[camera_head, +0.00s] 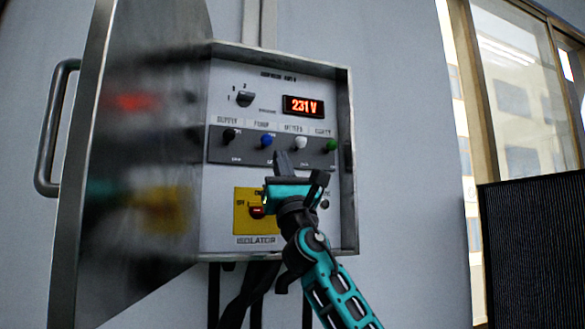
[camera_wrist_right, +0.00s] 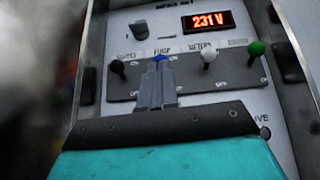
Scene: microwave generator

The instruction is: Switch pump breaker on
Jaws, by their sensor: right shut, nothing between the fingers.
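The control panel (camera_head: 220,95) sits in an open wall box. A grey breaker strip (camera_head: 315,150) holds a black toggle (camera_head: 229,135), the blue pump toggle (camera_head: 266,141), a white toggle (camera_head: 300,142) and a green toggle (camera_head: 332,145). My right gripper (camera_head: 282,157) is shut and empty, just below and right of the blue toggle in the head view. In the right wrist view its fingertips (camera_wrist_right: 157,66) overlap the lower part of the blue toggle (camera_wrist_right: 160,57). I cannot tell whether they touch it. My left gripper is not in view.
The box's metal door (camera_head: 95,150) stands open on the left, with a handle (camera_head: 50,130). A red display (camera_head: 303,106) reads 231 V. A rotary knob (camera_head: 245,98) is above the strip. A yellow isolator plate (camera_head: 243,222) with a red switch is below. Cables hang under the box.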

